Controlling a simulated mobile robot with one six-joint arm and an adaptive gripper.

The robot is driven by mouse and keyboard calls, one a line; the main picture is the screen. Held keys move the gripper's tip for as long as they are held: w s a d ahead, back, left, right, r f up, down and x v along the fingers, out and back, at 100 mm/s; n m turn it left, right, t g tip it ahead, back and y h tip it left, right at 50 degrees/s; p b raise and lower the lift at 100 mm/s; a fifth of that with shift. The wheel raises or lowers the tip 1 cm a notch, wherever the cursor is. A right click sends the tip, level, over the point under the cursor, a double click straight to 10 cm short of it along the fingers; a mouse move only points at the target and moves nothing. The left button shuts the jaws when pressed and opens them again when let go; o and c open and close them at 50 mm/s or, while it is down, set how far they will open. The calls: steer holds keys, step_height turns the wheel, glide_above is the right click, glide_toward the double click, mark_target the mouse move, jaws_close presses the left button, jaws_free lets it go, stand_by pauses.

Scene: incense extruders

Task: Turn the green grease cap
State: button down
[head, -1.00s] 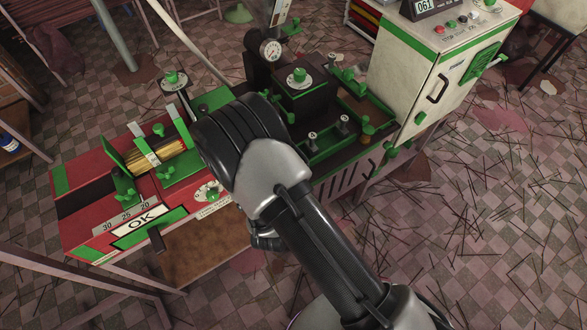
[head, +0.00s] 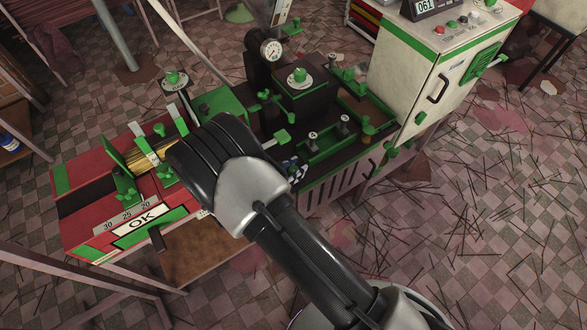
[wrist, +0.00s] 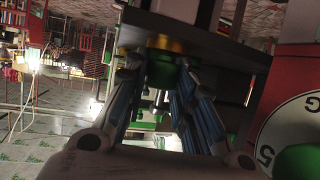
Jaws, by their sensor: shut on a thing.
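The green grease cap (wrist: 161,72) shows in the wrist view, below a brass-coloured collar (wrist: 165,43) under a dark ledge. My gripper (wrist: 158,82) has its two fingers on either side of the cap and is shut on it. The fingertips' exact contact is dim and hard to make out.
A white dial (wrist: 292,135) with a green knob is close at the right in the wrist view. The extruder's green handles, a pressure gauge (head: 271,49) and a white control cabinet (head: 440,70) stand beyond the arm. Thin sticks litter the floor at right.

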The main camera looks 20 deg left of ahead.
stand_by(0.3)
steer(key=c, duration=1.3)
jaws_free()
steer(key=v, duration=1.2)
